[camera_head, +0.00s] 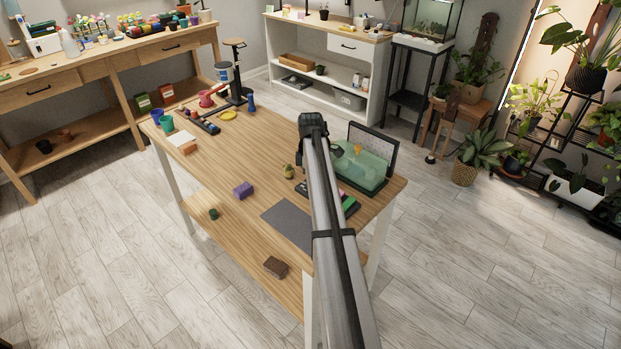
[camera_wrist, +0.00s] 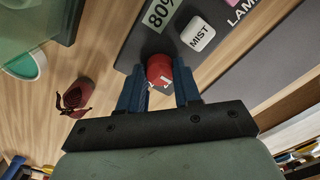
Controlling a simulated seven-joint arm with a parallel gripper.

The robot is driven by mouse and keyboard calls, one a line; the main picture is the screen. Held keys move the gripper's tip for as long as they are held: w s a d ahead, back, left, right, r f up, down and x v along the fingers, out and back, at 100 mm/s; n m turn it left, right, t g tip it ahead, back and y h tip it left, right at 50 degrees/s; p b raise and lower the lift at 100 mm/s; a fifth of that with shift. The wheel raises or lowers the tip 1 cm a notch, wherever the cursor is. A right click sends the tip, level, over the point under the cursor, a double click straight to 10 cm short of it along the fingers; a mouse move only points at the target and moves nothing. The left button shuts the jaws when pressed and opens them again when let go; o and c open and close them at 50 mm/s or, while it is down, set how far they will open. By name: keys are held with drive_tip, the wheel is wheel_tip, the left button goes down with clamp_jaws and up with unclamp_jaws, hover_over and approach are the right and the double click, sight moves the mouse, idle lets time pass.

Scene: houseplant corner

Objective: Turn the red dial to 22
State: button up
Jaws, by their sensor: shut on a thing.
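The red dial (camera_wrist: 159,70) sits on a dark control panel (camera_wrist: 215,62) in the wrist view, with a small white mark on its face. My gripper (camera_wrist: 160,84) has its two blue fingers on either side of the dial, closed on it. A display reading 80% (camera_wrist: 160,13) is just above the dial. A white MIST button (camera_wrist: 198,36) is to its right, and part of a LAMP label shows at the upper right. The number the dial points to cannot be read.
In the head view a green-tinted clear tank (camera_head: 362,170) with a raised dark lid stands behind my arm. A purple block (camera_head: 243,190) and a dark grey mat (camera_head: 288,222) lie on the wooden table (camera_head: 225,163). In the wrist view a dark red object (camera_wrist: 82,95) lies left of my fingers.

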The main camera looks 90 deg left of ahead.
drive_tip(key=m, duration=0.7)
drive_tip(key=shift+m, duration=0.3)
drive_tip(key=m, duration=0.4)
drive_tip(key=shift+m, duration=1.9)
drive_tip(key=o, duration=1.1)
drive_tip(key=shift+c, duration=0.2)
